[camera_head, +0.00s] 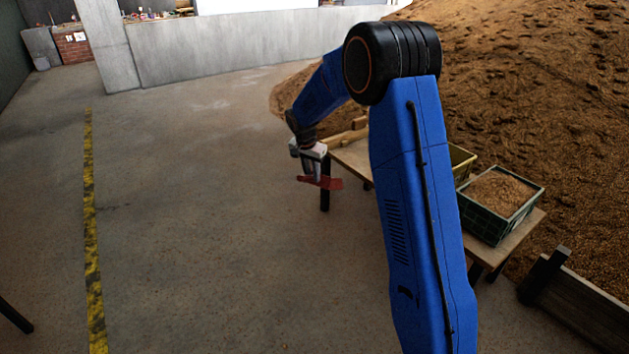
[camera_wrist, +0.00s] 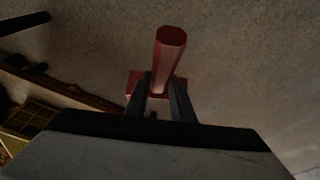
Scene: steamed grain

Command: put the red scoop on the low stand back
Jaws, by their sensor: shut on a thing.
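The red scoop (camera_head: 321,182) is held by my gripper (camera_head: 316,172), off the left end of a low wooden stand (camera_head: 354,158). In the wrist view the scoop's red handle (camera_wrist: 168,60) sticks out between the two dark fingers of my gripper (camera_wrist: 163,98), which are shut on it. A wider red part of the scoop shows behind the fingers. Bare floor shows below and around the scoop. The middle of the stand is hidden behind my blue arm in the head view.
A green crate of brown grain (camera_head: 501,192) stands on the stand's right part, with a yellow crate (camera_head: 461,160) beside it. The yellow crate also shows in the wrist view (camera_wrist: 30,117). A large grain heap (camera_head: 540,100) rises behind. The floor (camera_head: 200,220) at left is clear.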

